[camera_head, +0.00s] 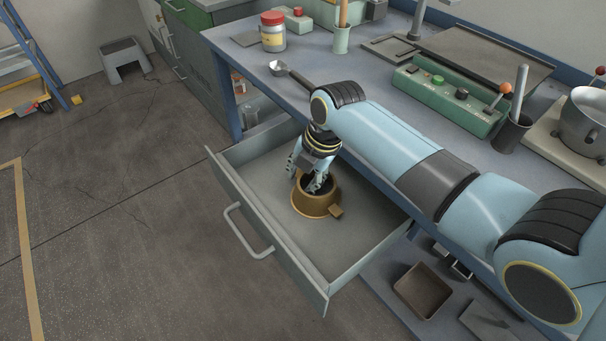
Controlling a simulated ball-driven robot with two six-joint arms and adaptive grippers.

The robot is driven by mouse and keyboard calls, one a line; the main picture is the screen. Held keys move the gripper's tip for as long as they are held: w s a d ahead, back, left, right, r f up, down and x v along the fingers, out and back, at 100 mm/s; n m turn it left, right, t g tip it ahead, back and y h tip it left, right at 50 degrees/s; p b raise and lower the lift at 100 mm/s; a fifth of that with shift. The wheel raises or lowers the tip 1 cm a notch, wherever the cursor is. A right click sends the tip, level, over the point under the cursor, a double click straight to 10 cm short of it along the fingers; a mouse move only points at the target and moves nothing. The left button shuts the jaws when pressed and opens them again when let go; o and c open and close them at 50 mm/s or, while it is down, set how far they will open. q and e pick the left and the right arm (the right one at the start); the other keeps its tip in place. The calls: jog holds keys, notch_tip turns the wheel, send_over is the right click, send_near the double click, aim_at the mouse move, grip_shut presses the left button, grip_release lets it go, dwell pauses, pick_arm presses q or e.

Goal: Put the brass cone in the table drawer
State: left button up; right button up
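The brass cone (314,207), a short flared piece with a dark hollow top and a small block at its side, is inside the pulled-out table drawer (352,239). It appears to stand upright on the drawer floor. My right gripper (305,180) points down at the cone from above. Its fingers look spread, one at the cone's left rim and one over the dark hollow. Whether they touch the cone is unclear. My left gripper is not in view.
On the bench (350,75) are a ladle (280,68), a red-lidded jar (272,33), a green control box (445,100) and a metal pot (585,120). A brown tray (423,290) sits on the lower shelf.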

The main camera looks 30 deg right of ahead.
jog(key=shift+r, duration=0.1)
jog(key=shift+s+r, duration=0.1)
jog(key=shift+r, duration=0.25)
jog(key=p+v, duration=0.2)
jog(key=v, duration=0.9)
jog(key=shift+d+r, duration=0.1)
